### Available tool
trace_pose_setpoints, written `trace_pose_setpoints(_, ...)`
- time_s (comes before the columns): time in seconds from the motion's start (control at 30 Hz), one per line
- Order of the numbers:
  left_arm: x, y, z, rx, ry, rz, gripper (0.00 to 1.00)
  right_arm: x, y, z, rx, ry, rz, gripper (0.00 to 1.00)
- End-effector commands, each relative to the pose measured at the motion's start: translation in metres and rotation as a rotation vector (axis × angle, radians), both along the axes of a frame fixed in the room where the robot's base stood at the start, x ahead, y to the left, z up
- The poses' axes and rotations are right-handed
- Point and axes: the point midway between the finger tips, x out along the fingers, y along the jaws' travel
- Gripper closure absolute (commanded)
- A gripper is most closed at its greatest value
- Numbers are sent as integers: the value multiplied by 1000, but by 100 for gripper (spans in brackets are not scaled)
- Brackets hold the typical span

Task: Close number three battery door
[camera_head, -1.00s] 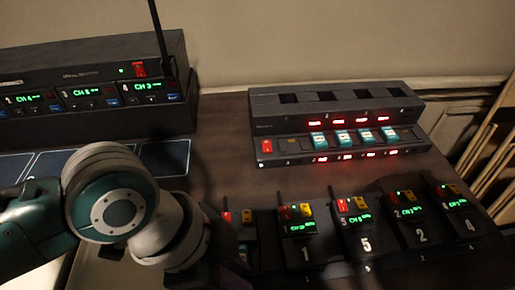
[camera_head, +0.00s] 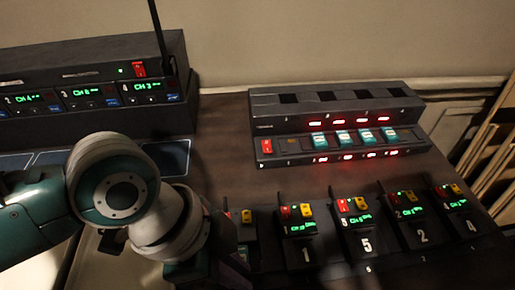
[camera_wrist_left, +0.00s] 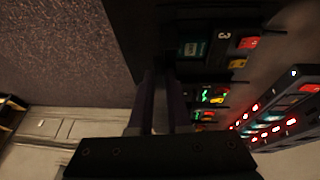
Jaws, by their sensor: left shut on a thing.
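The number three pack (camera_wrist_left: 222,62) is dark, with a "3", a red and a yellow switch and a teal patch, in the left wrist view. In the head view only a strip of this pack (camera_head: 246,234) shows at the left end of the row, behind my wrist. My left gripper (camera_wrist_left: 162,76) has its two fingers at the pack's lower edge, shut on a thin dark part that seems to be its battery door. The fingers hide most of that part, so its angle cannot be told. My right gripper is in neither view.
Packs marked 1 (camera_head: 297,239), 5 (camera_head: 360,233), 2 (camera_head: 415,223) and 4 (camera_head: 464,214) stand close on the right. A charger (camera_head: 290,103) with teal batteries and red lights is behind them. A channel unit (camera_head: 75,75) stands at the back left. Bare desk (camera_head: 225,150) lies between.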

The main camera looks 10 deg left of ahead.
Motion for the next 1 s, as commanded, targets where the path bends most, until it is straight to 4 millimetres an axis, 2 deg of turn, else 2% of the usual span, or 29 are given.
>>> trace_pose_setpoints(0.27, 12, 3, -2, -39, 114, 2, 100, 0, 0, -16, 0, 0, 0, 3)
trace_pose_setpoints(0.8, 36, 10, -9, -155, 465, 0, 100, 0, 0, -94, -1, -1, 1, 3)
trace_pose_setpoints(1.0, 39, 12, -8, -175, 529, 0, 100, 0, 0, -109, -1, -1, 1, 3)
